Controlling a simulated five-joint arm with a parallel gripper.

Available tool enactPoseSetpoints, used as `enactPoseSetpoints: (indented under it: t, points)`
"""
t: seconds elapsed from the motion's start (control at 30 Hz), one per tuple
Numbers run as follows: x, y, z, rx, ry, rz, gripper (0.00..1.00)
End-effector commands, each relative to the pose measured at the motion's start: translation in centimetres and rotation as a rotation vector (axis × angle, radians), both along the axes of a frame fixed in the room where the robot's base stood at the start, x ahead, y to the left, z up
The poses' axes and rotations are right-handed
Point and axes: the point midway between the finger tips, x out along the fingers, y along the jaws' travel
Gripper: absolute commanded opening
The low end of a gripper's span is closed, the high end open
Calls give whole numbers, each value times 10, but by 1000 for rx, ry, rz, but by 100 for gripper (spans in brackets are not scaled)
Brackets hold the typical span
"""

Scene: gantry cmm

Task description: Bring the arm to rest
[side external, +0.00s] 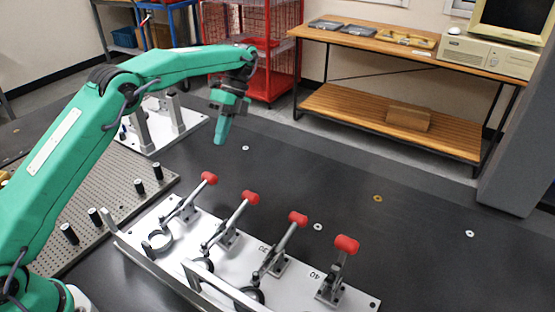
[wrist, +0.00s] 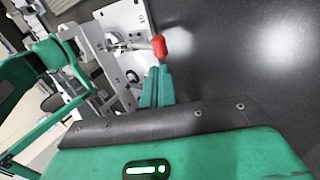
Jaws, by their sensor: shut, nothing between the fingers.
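My gripper (side external: 222,128) hangs from the green arm in the side view, pointing down, with its fingers together and nothing between them. It is above the dark table, behind the row of toggle clamps and apart from them. In the wrist view the green fingers (wrist: 157,88) show at the middle, with a red clamp handle tip (wrist: 159,46) beyond them. The white clamp plate (side external: 300,283) carries several toggle clamps with red handles, such as the rightmost handle (side external: 346,244).
A perforated plate (side external: 100,195) with black pegs lies at the left. A white fixture plate with grey posts (side external: 142,130) stands behind it. Small washers (side external: 318,226) lie on the dark table (side external: 420,270). The table's right side is mostly clear. A wooden bench (side external: 400,55) stands beyond.

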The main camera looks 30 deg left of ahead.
Motion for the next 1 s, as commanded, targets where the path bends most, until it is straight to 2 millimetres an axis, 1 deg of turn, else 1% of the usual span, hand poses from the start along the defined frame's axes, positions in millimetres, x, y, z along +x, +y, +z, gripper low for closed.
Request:
enactPoseSetpoints:
  t: [0.23,0.37,0.47,0.67,0.8,1.0]
  points:
    - [-1,0,3,5,-6,8,0]
    - [-4,1,12,20,-29,36,0]
    - [-8,1,23,39,-58,73,0]
    - [-23,3,53,90,-145,186,0]
    - [-37,4,74,125,-210,279,0]
    - [-61,6,100,165,-301,416,0]
